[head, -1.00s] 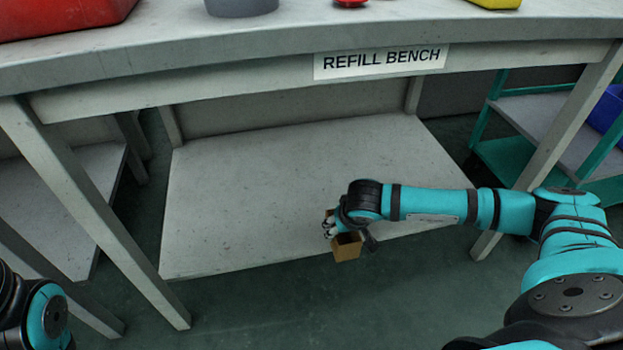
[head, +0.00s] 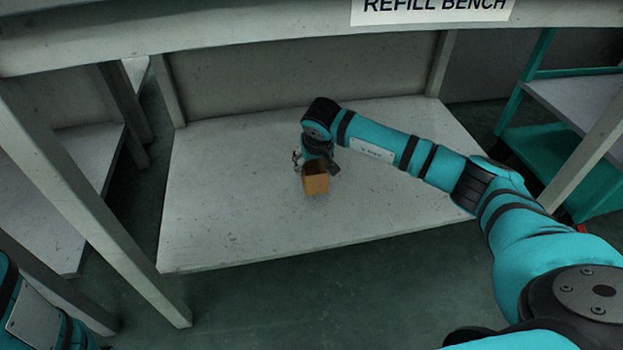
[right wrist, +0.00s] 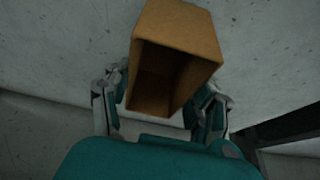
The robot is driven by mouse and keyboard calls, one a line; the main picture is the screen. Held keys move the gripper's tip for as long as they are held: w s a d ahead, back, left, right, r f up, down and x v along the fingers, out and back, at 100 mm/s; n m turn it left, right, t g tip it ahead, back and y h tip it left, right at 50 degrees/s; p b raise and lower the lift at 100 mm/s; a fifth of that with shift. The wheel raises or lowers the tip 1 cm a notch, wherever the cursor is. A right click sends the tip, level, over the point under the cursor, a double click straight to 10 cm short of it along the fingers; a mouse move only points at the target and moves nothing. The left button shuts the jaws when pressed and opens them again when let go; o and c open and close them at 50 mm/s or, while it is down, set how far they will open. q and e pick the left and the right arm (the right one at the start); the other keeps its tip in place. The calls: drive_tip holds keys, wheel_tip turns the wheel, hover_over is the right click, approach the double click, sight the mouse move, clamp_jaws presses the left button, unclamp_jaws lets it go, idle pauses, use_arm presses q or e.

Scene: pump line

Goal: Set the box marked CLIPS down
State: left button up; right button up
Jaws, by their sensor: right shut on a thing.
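A small brown open-topped box (head: 315,179) is at my right gripper (head: 298,158), over the lower shelf (head: 225,210) of the refill bench in the head view. In the right wrist view the box (right wrist: 172,58) sits between the two fingers of the right gripper (right wrist: 165,108), which is shut on it. The box looks empty inside. No CLIPS marking shows on the faces in view. I cannot tell whether the box touches the shelf or hangs just above it. My left gripper is out of view; only part of my left arm shows at the lower left.
The bench's top edge (head: 250,38) with its REFILL BENCH sign (head: 432,8) runs above the shelf. A bench leg (head: 90,200) stands at the left. A green cart (head: 560,150) is at the right. The shelf around the box is bare.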

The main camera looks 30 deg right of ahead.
drive_tip(key=shift+w+f, duration=0.1)
drive_tip(key=shift+w, duration=0.2)
drive_tip(key=shift+f+b, duration=0.2)
drive_tip(key=shift+b, duration=0.1)
wheel_tip(320, 180, down, 3)
drive_tip(key=b, duration=0.3)
drive_tip(key=shift+f, duration=0.15)
drive_tip(key=shift+r, duration=0.2)
drive_tip(key=shift+f, duration=0.1)
drive_tip(key=o, duration=1.1)
drive_tip(key=shift+o, duration=0.2)
